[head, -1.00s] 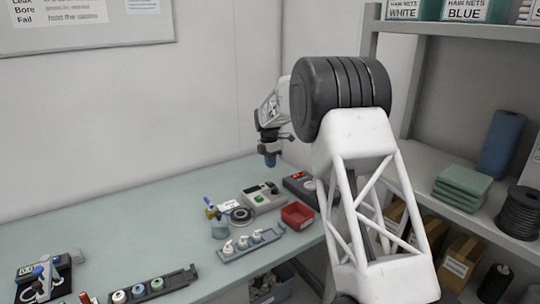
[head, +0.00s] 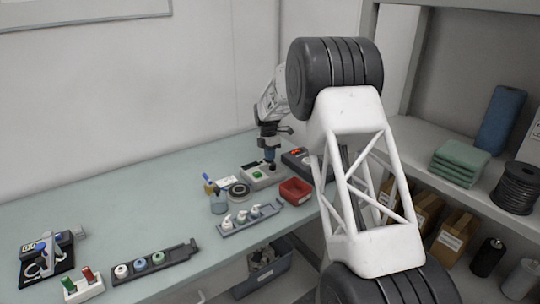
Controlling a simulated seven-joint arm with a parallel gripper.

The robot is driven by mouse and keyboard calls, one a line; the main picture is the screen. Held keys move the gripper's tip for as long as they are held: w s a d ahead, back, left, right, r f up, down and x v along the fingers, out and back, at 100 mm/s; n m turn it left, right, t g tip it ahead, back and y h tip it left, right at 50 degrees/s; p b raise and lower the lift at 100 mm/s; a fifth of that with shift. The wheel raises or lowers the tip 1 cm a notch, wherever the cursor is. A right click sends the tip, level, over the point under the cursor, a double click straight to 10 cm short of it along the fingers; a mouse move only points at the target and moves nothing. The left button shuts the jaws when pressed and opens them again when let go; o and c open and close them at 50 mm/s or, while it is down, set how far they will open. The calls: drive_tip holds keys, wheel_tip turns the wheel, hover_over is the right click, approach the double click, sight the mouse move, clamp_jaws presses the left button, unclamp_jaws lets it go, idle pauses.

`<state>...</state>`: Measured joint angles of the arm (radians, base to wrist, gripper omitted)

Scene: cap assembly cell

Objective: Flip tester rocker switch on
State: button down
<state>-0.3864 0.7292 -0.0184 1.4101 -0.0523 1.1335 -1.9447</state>
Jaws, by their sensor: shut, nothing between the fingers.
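A light grey box with a green patch (head: 257,178), which looks like the tester, sits near the back right of the bench. My gripper (head: 270,166) is shut and empty, pointing down. Its tip is at the right part of this box's top; I cannot tell whether it touches. The rocker switch is too small or hidden behind the gripper, so its position does not show. A dark box with a red display (head: 296,155) stands just right of the gripper, partly hidden by my arm.
A red bin (head: 296,191) stands in front of the boxes. Another rack (head: 155,264) lies nearer. The bench's left middle (head: 120,210) is clear.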

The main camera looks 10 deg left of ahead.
drive_tip(key=shift+f, duration=0.2)
drive_tip(key=shift+w+a, duration=0.1)
idle(0.4)
drive_tip(key=shift+w+a+r, duration=0.25)
drive_tip(key=shift+w+a, duration=0.1)
drive_tip(key=shift+w, duration=0.05)
drive_tip(key=shift+r, duration=0.2)
wheel_tip(320, 180, up, 14)
drive_tip(key=s+d, duration=0.1)
drive_tip(key=shift+f, duration=0.2)
idle(0.6)
drive_tip(key=shift+s, duration=0.1)
